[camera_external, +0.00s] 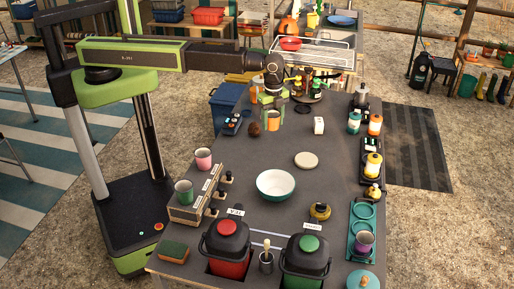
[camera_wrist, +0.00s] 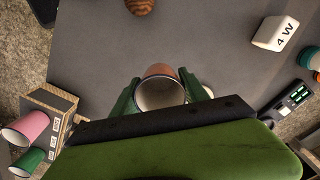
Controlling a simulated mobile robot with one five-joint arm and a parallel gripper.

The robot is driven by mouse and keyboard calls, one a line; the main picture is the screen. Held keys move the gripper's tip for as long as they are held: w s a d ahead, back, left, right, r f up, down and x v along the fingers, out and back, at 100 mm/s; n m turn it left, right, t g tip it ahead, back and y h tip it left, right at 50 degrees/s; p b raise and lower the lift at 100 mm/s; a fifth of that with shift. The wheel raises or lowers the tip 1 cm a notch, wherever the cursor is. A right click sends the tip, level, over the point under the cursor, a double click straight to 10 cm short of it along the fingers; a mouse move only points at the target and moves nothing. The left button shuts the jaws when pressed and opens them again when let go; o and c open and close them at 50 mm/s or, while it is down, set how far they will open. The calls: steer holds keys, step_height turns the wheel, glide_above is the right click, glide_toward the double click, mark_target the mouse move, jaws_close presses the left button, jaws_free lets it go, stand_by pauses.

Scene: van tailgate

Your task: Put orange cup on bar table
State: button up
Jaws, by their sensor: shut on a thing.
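The orange cup (camera_external: 273,120) is between the green fingers of my gripper (camera_external: 274,110), at the far part of a long dark-grey table (camera_external: 335,190). In the wrist view my gripper (camera_wrist: 160,84) is shut around the cup (camera_wrist: 160,94), with one finger on each side. No label shows which table is the bar table.
A brown ball-like object (camera_external: 254,129) and a white block (camera_external: 319,125) stand near the cup. A pink cup (camera_external: 203,159) and a green cup (camera_external: 184,192) are on a wooden box at left. A white bowl (camera_external: 276,185) sits mid-table. Bare tabletop lies between.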

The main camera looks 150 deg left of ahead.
steer(key=b, duration=0.6)
glide_above(287, 137)
step_height(287, 137, down, 7)
steer(key=shift+w+a+r, duration=0.1)
step_height(287, 137, down, 4)
steer(key=b, duration=0.4)
steer(key=shift+f, duration=0.2)
steer(key=shift+r, duration=0.25)
steer(key=shift+f, duration=0.25)
steer(key=o, duration=1.4)
steer(key=shift+r, duration=0.1)
step_height(287, 137, up, 12)
steer(key=p, duration=1.2)
steer(key=shift+r, duration=0.2)
